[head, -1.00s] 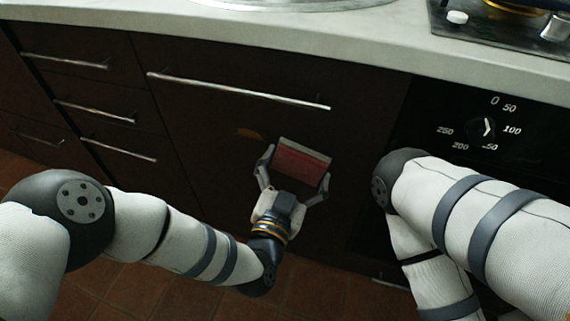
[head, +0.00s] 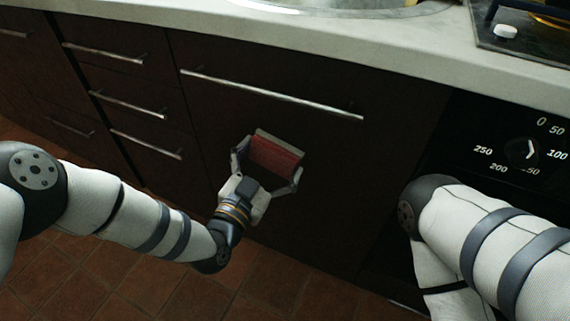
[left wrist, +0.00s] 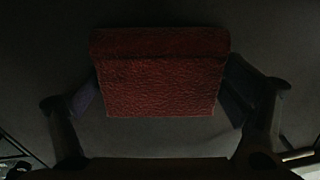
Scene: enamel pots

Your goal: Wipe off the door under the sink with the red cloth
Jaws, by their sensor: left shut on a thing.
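The dark brown door (head: 330,170) under the sink has a long metal handle near its top. My left gripper (head: 268,160) is shut on the red cloth (head: 276,153), a thick folded block with a pale upper edge. The gripper holds it by its two sides, against or very close to the door below the handle; contact cannot be told for sure. In the left wrist view the cloth (left wrist: 162,85) sits between the fingers before the dark door. No stain shows on the visible part of the door. My right gripper is out of view; only its arm shows at right.
The sink (head: 345,5) is set in the pale countertop (head: 300,32) above. Drawers (head: 125,95) with metal handles are at left. An oven panel with a dial (head: 522,149) is at right, partly behind my right arm. A hob corner (head: 520,40) shows at top right.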

